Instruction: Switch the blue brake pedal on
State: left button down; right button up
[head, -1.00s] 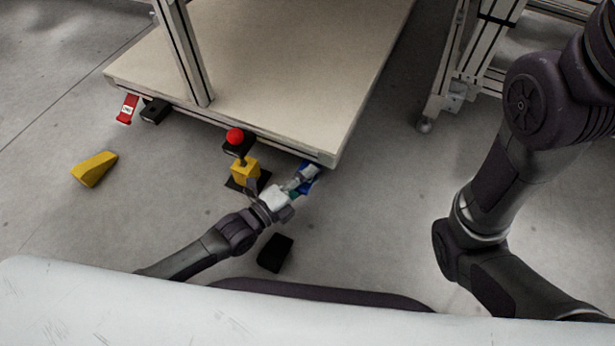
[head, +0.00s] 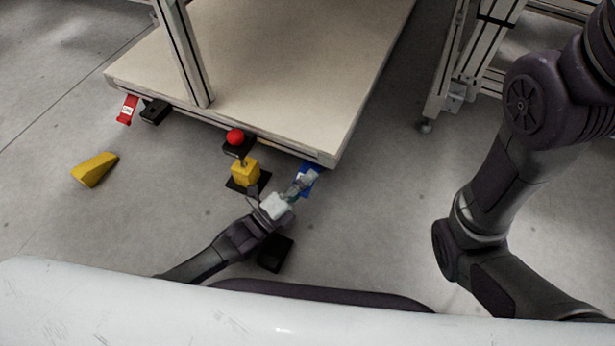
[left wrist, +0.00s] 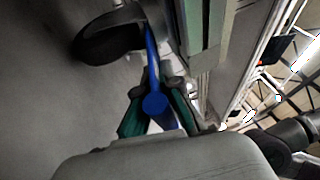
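The blue brake pedal (head: 307,186) is at the near right corner of the wheeled platform, low by the floor, partly hidden by my left gripper (head: 304,182). In the left wrist view the pedal shows as a thin blue bar with a round end (left wrist: 155,104), lying between the two teal-padded fingers of my left gripper (left wrist: 156,110). The fingers stand apart on either side of it; I cannot tell whether they touch it. My right arm is at the right of the head view, but its gripper is out of view.
The platform (head: 290,60) has a caster wheel (left wrist: 105,38) beside the pedal. A yellow post with a red button (head: 235,137) stands left of my left gripper. A red pedal (head: 127,110), a yellow wedge (head: 95,169) and a black block (head: 276,252) are nearby.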

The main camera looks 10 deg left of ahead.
pick_arm(q)
jog(key=shift+f, duration=0.15)
jog(key=c, duration=1.4)
grip_release()
jog(key=shift+o, duration=0.2)
jog(key=v, duration=0.4)
jog(key=r+v, duration=0.1)
jog(key=v, duration=0.3)
jog(key=r+v, duration=0.1)
jog(key=v, duration=0.4)
jog(key=shift+s+a+r, duration=0.1)
jog(key=shift+a+r, duration=0.1)
jog(key=shift+r, duration=0.05)
